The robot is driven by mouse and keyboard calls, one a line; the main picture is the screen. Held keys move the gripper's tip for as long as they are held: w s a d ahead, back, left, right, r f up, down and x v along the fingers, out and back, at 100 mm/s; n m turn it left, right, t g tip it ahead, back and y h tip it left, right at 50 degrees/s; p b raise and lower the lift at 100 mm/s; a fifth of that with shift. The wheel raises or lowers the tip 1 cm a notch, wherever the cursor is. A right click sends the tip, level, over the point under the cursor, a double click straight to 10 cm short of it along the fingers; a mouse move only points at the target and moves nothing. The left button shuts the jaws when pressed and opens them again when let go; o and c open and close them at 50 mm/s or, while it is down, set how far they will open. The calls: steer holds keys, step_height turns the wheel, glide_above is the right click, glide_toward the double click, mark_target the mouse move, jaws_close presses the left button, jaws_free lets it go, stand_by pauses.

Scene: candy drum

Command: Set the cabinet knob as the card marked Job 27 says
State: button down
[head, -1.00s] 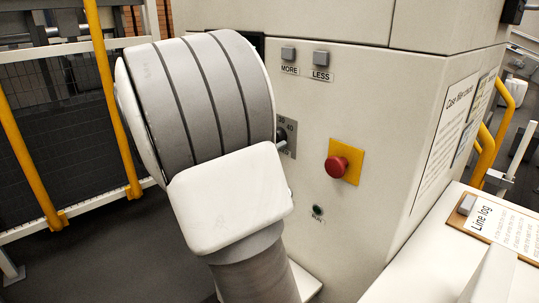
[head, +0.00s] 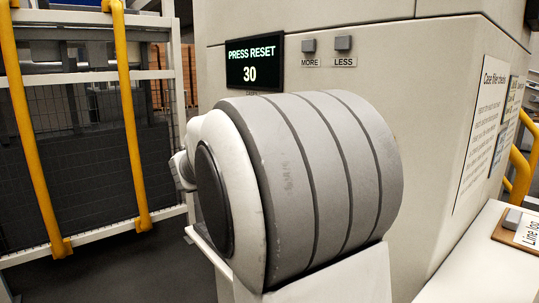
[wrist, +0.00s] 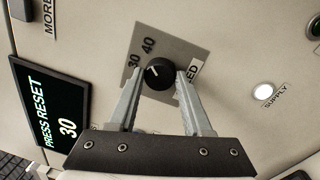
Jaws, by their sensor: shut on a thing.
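The black cabinet knob (wrist: 159,68) sits on a grey plate (wrist: 178,50) in the wrist view, with the numbers 30 and 40 beside it. Its small pale mark appears to point toward 30. My gripper (wrist: 158,80) has one finger on each side of the knob and is shut on it. In the head view my arm hides the knob and gripper. The dark display (head: 255,63) reads PRESS RESET 30, and also shows in the wrist view (wrist: 50,108). I cannot make out a card marked Job 27.
MORE (head: 309,46) and LESS (head: 343,43) buttons are on the cabinet. A lit SUPPLY button (wrist: 263,91) is right of the knob in the wrist view. A Case filler sheet (head: 480,130) hangs at right, above a Line log clipboard (head: 519,236). Yellow rails (head: 133,115) stand left.

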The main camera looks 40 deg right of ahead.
steer(key=shift+m+b, duration=0.45)
steer(key=shift+m, duration=0.05)
steer(key=shift+c, duration=1.7)
jaws_free()
steer(key=shift+a, duration=0.1)
steer(key=s+a+f+p, duration=0.1)
steer(key=a, duration=1.6)
steer(key=shift+s+f, duration=0.15)
